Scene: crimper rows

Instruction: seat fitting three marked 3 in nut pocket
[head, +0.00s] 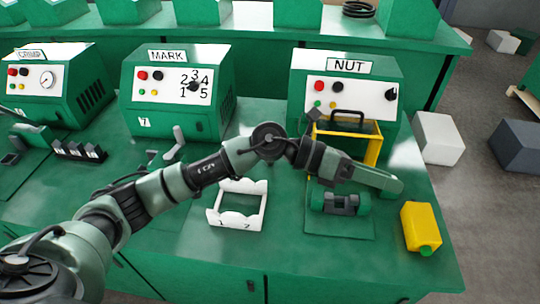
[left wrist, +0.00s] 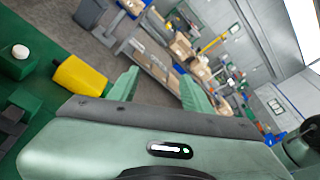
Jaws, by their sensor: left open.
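The nut block sits on a green plate in front of the machine and is partly under the gripper. I cannot make out a fitting marked 3. A white tray (head: 212,218) with marks 1 and 2 stands left of the block, and it looks empty. My right gripper is out of view.
A yellow frame (head: 374,150) stands behind my gripper. The MARK machine (head: 180,88) and a black rack (head: 68,151) are to the left.

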